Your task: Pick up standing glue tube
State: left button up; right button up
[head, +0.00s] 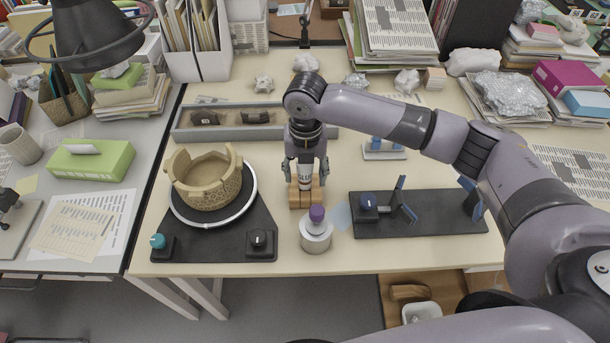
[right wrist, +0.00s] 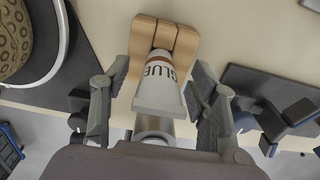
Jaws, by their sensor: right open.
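The white glue tube (right wrist: 160,88), lettered GLUE, stands in a wooden block holder (right wrist: 165,35). In the head view the tube (head: 305,170) shows between the fingers of my right gripper (head: 305,178), above the wooden holder (head: 304,197). The right gripper comes down from above. In the right wrist view its two fingers (right wrist: 158,108) stand apart on either side of the tube, with a gap visible on each side. The tube's upper end points toward the gripper. My left gripper is not in view.
A purple-capped container (head: 316,232) stands just in front of the holder. A broken pot (head: 207,185) sits on a round stand at left. A dark fixture base (head: 440,219) lies at right. A grey tray (head: 225,132) with sherds lies behind.

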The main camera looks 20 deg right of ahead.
jog(key=shift+c, duration=0.5)
jog(key=c, duration=0.9)
jog(key=shift+r, duration=0.1)
